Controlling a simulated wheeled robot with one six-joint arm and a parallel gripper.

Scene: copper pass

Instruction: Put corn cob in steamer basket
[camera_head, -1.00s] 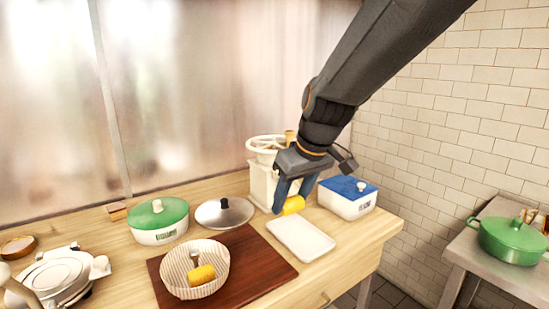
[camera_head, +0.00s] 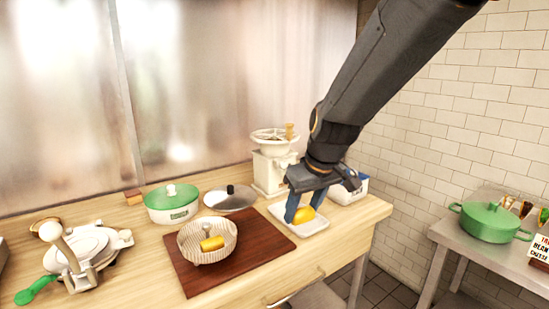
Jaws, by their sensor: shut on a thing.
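My gripper (camera_head: 299,218) is shut on a yellow corn cob (camera_head: 304,214), with its blue fingers pointing down. The held cob is over the white tray (camera_head: 320,225); I cannot tell whether it touches the tray. The round, ribbed steamer basket (camera_head: 186,248) stands on a dark red-brown board to the left of my gripper. Another yellow corn cob (camera_head: 212,243) lies inside the basket beside a small upright post.
The dark board (camera_head: 262,238) lies between basket and tray. A metal lid (camera_head: 228,200), a green-lidded container (camera_head: 171,206) and a white grinder (camera_head: 272,172) stand behind. A white press (camera_head: 85,250) is at left. A green pot (camera_head: 490,221) sits on the separate right table.

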